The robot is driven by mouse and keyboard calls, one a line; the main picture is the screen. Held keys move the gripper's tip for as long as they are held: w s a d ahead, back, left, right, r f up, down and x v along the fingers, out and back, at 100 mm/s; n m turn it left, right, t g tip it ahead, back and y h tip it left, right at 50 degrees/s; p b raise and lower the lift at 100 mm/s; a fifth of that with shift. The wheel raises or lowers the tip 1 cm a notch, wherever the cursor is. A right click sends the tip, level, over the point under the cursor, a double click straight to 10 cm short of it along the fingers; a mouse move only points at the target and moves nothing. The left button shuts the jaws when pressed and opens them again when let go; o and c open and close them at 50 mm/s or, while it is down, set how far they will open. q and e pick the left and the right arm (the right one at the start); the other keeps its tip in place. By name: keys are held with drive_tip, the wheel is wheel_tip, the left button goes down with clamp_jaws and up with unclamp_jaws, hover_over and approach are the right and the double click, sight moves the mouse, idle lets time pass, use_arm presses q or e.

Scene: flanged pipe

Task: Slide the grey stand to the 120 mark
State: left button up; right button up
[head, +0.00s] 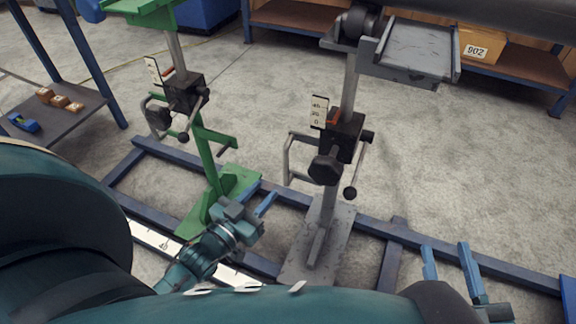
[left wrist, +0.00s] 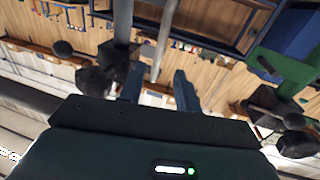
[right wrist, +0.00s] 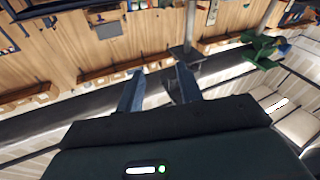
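The grey stand (head: 318,245) stands upright on the blue floor rails, right of centre in the head view, with a black clamp block (head: 343,135) and side handle on its post. A white scale (head: 150,236) runs along the near rail. Its 40 shows, but my arms hide much of it and I see no 120. My left gripper (head: 262,208) is low between the green stand and the grey stand's base, open and apparently empty; its spread fingers show in the left wrist view (left wrist: 158,88). My right gripper (head: 449,262) is open and empty, right of the grey stand.
A green stand (head: 212,165) stands on the rails to the left. A grey cradle (head: 410,50) and dark pipe (head: 480,18) are at the top right. A low table (head: 60,115) with small parts is at far left. Shelves stand behind; the floor at right is clear.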

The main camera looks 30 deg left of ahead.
sight(284, 170)
use_arm(q)
drive_tip(key=w, duration=0.3)
drive_tip(key=w+d+b, duration=0.1)
drive_tip(key=w, duration=0.2)
drive_tip(key=w+b, duration=0.1)
drive_tip(key=w, duration=0.3)
drive_tip(key=shift+d, duration=0.25)
drive_tip(key=shift+s, duration=0.1)
clamp_jaws()
